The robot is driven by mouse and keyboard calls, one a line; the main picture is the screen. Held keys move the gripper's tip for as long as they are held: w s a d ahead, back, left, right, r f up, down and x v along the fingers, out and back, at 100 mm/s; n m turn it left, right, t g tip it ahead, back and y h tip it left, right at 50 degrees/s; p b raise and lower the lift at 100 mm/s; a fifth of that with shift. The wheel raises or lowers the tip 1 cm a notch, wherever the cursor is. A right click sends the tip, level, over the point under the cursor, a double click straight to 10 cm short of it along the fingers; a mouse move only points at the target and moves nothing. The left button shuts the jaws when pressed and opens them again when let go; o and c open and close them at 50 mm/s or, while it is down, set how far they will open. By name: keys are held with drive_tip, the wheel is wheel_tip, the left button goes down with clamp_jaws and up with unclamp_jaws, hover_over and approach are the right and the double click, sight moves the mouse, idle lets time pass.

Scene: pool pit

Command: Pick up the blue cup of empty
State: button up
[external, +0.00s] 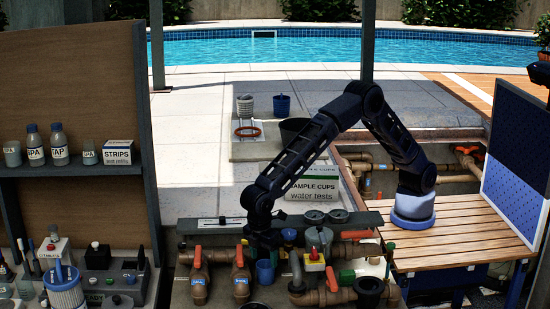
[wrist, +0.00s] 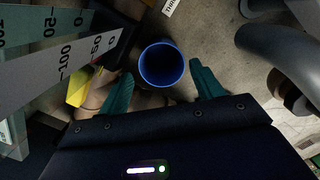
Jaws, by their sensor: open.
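A blue cup (wrist: 162,64) stands mouth up in the wrist view, and its inside looks empty. It also shows in the external view (external: 265,273), low among the pipes below my arm's end. My gripper (wrist: 161,72) is open, with one teal finger at each side of the cup in the picture. The fingers look apart from the cup; how far they are above it I cannot tell.
Brown pipes with orange handles (external: 240,278) stand close by. A grey rail (external: 330,225) with gauges runs beside my gripper. In the wrist view a marked scale (wrist: 75,65) is close at the left and a grey pipe (wrist: 265,55) at the right. Another blue cup (external: 282,105) stands farther back.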

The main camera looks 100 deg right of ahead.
sight(266, 266)
drive_tip(key=f, duration=0.4)
drive_tip(key=shift+s+d+f, duration=0.1)
drive_tip(key=shift+s+f, duration=0.1)
drive_tip(key=shift+s, duration=0.1)
drive_tip(key=shift+c, duration=0.5)
drive_tip(key=c, duration=0.6)
drive_tip(key=shift+r, duration=0.1)
drive_tip(key=shift+c, duration=0.2)
